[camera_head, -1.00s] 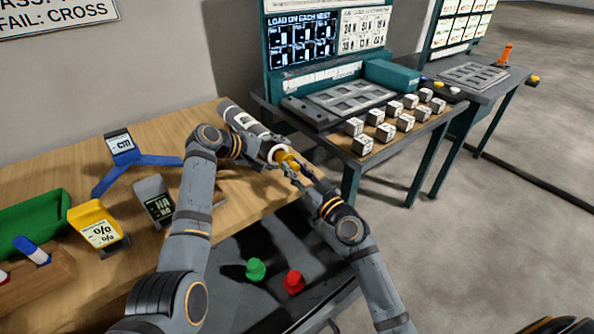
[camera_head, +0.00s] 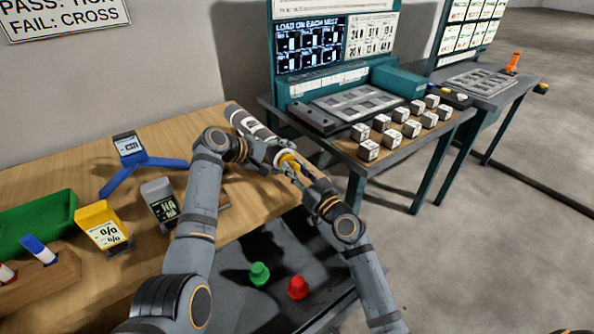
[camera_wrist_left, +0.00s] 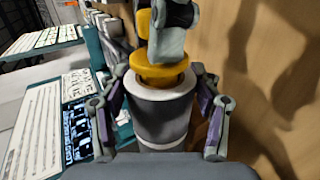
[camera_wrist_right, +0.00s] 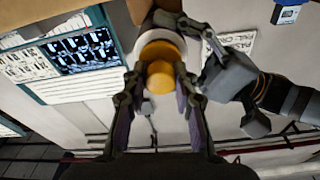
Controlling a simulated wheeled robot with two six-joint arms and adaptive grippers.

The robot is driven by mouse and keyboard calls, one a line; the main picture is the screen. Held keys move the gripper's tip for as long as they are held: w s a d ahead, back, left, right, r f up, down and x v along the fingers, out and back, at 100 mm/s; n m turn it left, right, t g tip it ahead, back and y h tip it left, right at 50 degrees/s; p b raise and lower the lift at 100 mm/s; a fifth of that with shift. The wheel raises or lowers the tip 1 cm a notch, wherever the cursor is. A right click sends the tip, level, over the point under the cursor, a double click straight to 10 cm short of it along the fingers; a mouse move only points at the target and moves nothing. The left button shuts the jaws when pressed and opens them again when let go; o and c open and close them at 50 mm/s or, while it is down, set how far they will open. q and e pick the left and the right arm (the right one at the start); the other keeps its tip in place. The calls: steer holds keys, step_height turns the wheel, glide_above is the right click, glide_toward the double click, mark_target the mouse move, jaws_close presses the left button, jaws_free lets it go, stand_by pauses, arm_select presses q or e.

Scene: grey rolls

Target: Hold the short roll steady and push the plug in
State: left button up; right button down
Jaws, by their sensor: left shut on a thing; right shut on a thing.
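The short grey roll (camera_head: 254,127) with pale bands lies above the right end of the wooden table. My left gripper (camera_head: 262,156) is shut on it; in the left wrist view its fingers flank the roll (camera_wrist_left: 160,118). The yellow plug (camera_head: 286,159) is at the roll's near open end. In the left wrist view the plug's flange (camera_wrist_left: 160,72) stands a little proud of the rim, its narrower part in the mouth. My right gripper (camera_head: 296,172) is shut on the plug, whose round knob (camera_wrist_right: 160,77) shows between the fingers in the right wrist view.
A blue stand (camera_head: 140,165), a grey labelled block (camera_head: 160,203), a yellow block (camera_head: 103,228) and a green tray (camera_head: 40,228) are on the table. Green (camera_head: 259,273) and red (camera_head: 298,287) plugs sit on a dark lower surface. A bench with white cubes (camera_head: 368,150) stands right.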

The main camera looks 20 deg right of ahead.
steer(key=shift+w+a, duration=0.2)
steer(key=shift+w, duration=0.3)
steer(key=c, duration=1)
jaws_free()
steer(key=v, duration=1.2)
steer(key=shift+r, duration=0.1)
steer(key=shift+c, duration=0.3)
